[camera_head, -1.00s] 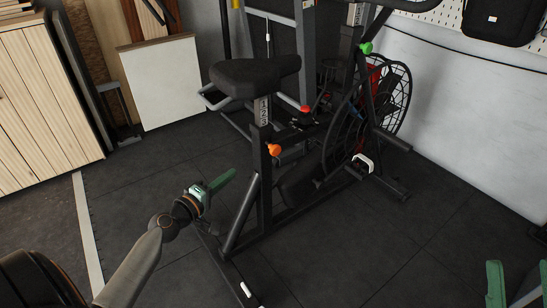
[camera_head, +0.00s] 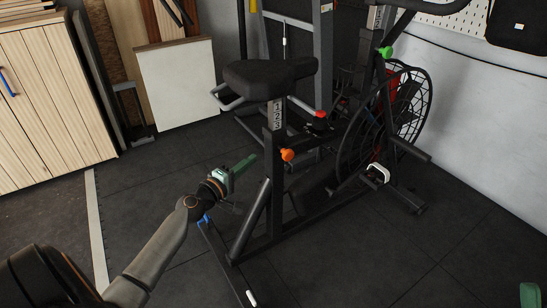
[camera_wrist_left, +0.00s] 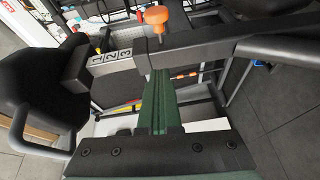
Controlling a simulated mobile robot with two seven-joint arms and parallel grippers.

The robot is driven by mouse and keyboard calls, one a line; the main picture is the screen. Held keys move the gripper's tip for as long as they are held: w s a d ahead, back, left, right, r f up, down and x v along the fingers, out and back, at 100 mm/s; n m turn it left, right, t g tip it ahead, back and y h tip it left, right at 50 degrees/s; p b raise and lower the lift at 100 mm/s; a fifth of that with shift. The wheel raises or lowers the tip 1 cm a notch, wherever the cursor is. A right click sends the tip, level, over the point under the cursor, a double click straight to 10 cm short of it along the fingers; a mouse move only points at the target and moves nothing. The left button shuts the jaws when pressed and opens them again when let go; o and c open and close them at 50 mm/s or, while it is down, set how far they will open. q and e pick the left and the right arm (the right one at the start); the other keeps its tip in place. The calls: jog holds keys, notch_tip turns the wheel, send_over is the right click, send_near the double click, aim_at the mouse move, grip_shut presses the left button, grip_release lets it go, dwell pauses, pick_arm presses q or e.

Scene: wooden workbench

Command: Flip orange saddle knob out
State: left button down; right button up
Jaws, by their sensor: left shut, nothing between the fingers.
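The orange saddle knob (camera_head: 287,155) sits on the bike's seat post, below the black saddle (camera_head: 270,76). It also shows in the left wrist view (camera_wrist_left: 156,17), beyond the fingertips and near the top edge. My left gripper (camera_head: 246,163) is shut and empty, its green fingers pointing right toward the knob with a gap between them. In the left wrist view the shut fingers (camera_wrist_left: 160,100) point up at the dark frame tube just below the knob. Only a green fingertip of my right gripper (camera_head: 531,296) shows at the lower right corner.
The exercise bike's fan wheel (camera_head: 408,105) and a white pedal (camera_head: 377,172) stand to the right of the knob. A red knob (camera_head: 320,114) and a green knob (camera_head: 386,52) are also on the bike. A wooden cabinet (camera_head: 50,95) is at the left. Open dark floor surrounds the bike.

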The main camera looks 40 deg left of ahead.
aim_at(285, 157)
pick_arm(q)
jog(key=w+b, duration=0.1)
jog(key=w, duration=0.5)
jog(key=shift+f, duration=0.1)
jog(key=d+p, duration=0.1)
jog(key=d, duration=0.1)
jog(key=shift+w+d, duration=0.15)
jog(key=shift+d, duration=0.2)
jog(key=shift+w+d+f, duration=0.15)
jog(key=shift+d, duration=0.45)
jog(key=d+p, duration=0.1)
jog(key=s+d, duration=0.1)
jog(key=d, duration=0.1)
jog(key=shift+s+p, duration=0.15)
jog(key=shift+p, duration=0.2)
jog(key=shift+a, duration=0.1)
